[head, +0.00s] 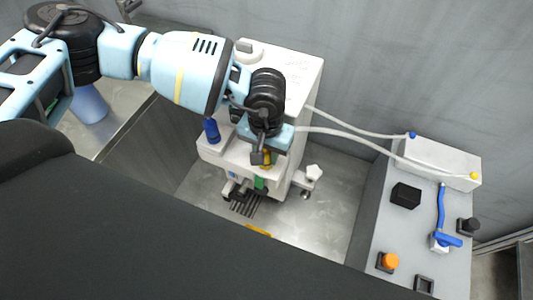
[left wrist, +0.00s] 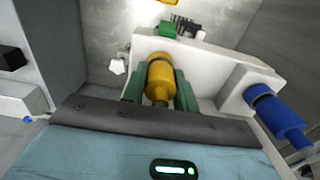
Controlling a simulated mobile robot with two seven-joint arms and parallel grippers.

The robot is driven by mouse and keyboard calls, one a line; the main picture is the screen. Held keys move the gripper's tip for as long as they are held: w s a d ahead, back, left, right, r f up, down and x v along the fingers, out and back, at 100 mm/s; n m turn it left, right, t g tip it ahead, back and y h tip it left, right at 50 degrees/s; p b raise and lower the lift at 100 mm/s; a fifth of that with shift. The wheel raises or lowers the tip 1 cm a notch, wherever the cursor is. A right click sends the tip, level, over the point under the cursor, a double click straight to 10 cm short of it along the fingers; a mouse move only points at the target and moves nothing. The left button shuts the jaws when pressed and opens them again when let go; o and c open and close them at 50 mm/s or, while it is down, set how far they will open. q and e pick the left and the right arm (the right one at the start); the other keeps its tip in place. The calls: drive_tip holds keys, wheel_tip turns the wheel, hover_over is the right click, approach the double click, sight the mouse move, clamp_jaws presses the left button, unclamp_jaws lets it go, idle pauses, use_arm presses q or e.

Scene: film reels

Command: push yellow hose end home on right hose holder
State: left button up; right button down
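The yellow hose end (left wrist: 160,78) sits at the white right hose holder on the front of the white machine (head: 292,82). It also shows in the head view (head: 266,158), partly covered by my gripper. My left gripper (left wrist: 160,88) has its green fingers on both sides of the yellow hose end, close against it, and appears shut on it. In the head view the left gripper (head: 262,156) reaches down in front of the machine. Whether the hose end is fully seated cannot be told. My right gripper is not in view.
A blue hose end (left wrist: 278,112) stands at the left holder, also seen in the head view (head: 211,130). Two pale hoses run to a white box (head: 432,162) on the grey console at right. The console carries an orange knob (head: 389,261) and a blue-handled valve (head: 446,240).

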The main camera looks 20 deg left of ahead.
use_arm(q)
clamp_jaws()
drive_tip(key=a+r, duration=0.3)
drive_tip(key=r, duration=0.3)
drive_tip(key=a+r, duration=0.4)
drive_tip(key=r, duration=0.3)
drive_tip(key=shift+s+r, duration=0.15)
drive_tip(key=shift+r, duration=0.15)
